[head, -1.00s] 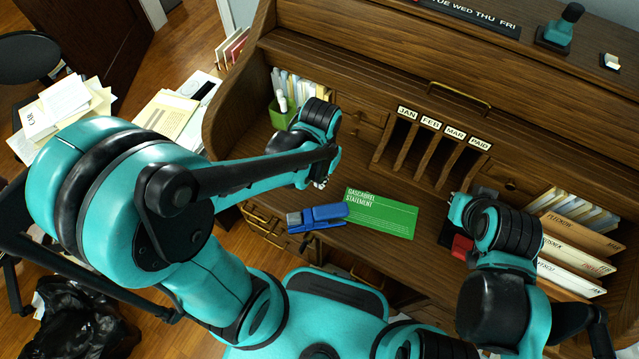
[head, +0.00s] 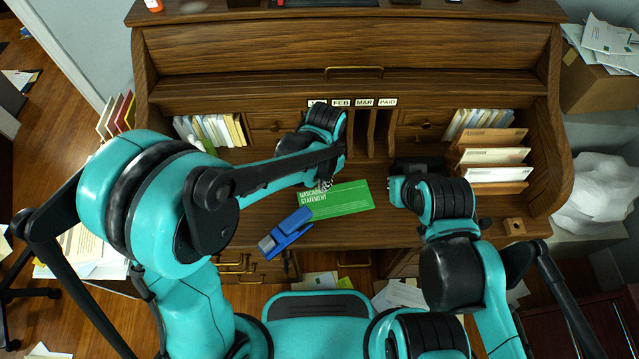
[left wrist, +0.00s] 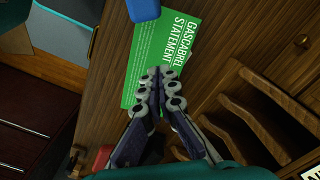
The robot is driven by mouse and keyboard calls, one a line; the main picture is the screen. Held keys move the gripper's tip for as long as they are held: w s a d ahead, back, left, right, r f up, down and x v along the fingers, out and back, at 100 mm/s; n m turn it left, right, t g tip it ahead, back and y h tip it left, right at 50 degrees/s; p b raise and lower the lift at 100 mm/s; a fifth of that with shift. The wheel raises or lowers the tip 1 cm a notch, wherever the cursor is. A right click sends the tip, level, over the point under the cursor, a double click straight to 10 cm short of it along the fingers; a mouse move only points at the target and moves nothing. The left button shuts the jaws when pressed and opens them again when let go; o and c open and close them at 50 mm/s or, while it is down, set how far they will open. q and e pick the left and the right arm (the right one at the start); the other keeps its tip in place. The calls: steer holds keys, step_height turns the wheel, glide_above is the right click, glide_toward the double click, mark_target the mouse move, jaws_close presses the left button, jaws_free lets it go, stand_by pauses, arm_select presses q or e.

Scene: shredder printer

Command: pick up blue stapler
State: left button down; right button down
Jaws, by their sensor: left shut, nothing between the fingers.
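The blue stapler (head: 287,230) lies on the wooden desk (head: 245,213) near its front edge, beside the lower left corner of the green statement card (head: 347,200). In the left wrist view only a piece of the stapler (left wrist: 144,9) shows at the top edge. My left gripper (head: 326,185) is over the upper part of the card, beyond the stapler and a little to its right. In the left wrist view its fingers (left wrist: 160,82) are together and empty. My right gripper (head: 394,190) is over the desk right of the card; its fingers are mostly hidden.
Upright dividers (head: 370,132) and a row of envelopes (head: 208,131) stand at the back of the desk. A letter rack (head: 492,156) stands at the right, near a small wooden block (head: 514,226). The desk front between stapler and right arm is clear.

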mark_target(307, 208)
arm_select(q)
step_height(307, 208, down, 6)
steer(key=shift+a+f+b, duration=0.1)
steer(key=shift+b, duration=0.95)
steer(key=s+a, duration=0.2)
steer(key=shift+s+a+r+b, duration=0.2)
steer(key=shift+a+r+b, duration=0.1)
steer(key=shift+a, duration=0.05)
steer(key=shift+s+a, duration=0.15)
steer(key=shift+a, duration=0.15)
steer(key=shift+s+a, duration=0.65)
steer(key=shift+a, duration=0.05)
